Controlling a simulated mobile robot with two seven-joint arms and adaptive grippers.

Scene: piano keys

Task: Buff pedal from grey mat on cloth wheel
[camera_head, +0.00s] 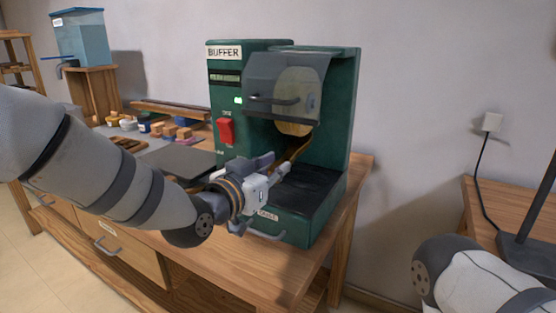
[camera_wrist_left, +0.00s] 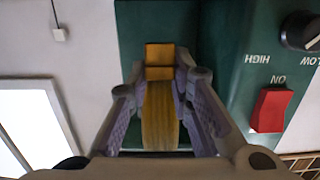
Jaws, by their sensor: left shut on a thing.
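The green buffer (camera_head: 225,130) stands on the wooden bench, its small green light lit. Its pale cloth wheel (camera_head: 297,95) sits partly behind a tinted shield. My left gripper (camera_head: 270,172) is in front of the buffer's opening, shut on the brass pedal (camera_head: 298,152). The pedal points up toward the underside of the wheel; I cannot tell whether they touch. In the left wrist view the pedal (camera_wrist_left: 160,115) lies between the two fingers (camera_wrist_left: 160,108). The grey mat (camera_head: 180,160) lies left of the buffer, its visible part bare. My right gripper is out of view.
A red switch (camera_head: 226,131) is on the buffer's front. A dark tray (camera_head: 305,190) lies under the wheel. Small blocks and jars (camera_head: 165,130) stand behind the mat. A water tank (camera_head: 82,38) is at the back left. A second table (camera_head: 480,215) stands at the right.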

